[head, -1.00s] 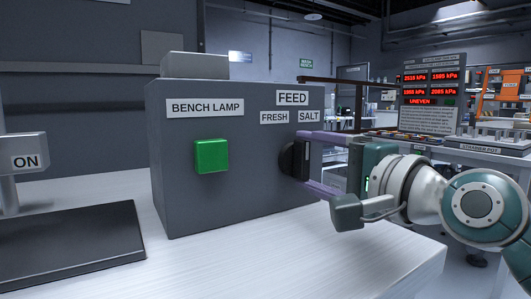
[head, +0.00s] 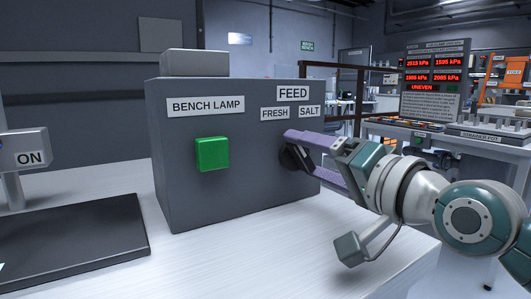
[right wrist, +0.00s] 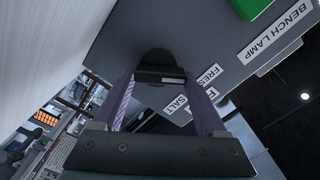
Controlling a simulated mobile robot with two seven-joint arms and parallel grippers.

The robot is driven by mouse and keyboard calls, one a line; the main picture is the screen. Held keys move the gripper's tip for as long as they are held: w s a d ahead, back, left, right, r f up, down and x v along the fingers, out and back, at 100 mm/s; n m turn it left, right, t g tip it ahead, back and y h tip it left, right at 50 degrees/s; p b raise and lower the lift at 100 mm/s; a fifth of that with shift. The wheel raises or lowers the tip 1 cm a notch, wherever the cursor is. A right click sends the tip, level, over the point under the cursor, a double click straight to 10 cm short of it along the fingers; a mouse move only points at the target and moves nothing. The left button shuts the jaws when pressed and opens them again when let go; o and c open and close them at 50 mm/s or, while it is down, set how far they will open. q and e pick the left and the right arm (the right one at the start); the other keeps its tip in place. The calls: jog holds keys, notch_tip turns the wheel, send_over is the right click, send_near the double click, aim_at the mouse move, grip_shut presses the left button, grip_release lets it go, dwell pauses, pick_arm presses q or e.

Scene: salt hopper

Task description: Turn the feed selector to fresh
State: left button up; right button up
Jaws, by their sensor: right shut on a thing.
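The feed selector is a dark round knob (head: 287,159) with a raised grip bar on the front of the grey box, below the FEED label. Which label the mark lines up with, I cannot tell. My left gripper is not in view.
The grey box (head: 235,190) also has a green button (head: 212,154) under a BENCH LAMP label (head: 206,106). A black plate (head: 75,240) and an ON sign (head: 30,157) stand at left. The white bench is clear in front. A red-digit display (head: 432,72) is behind.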

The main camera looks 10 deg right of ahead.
dwell(0.4)
jog(key=o, duration=1.3)
jog(key=p+v, duration=0.2)
jog(key=v, duration=0.8)
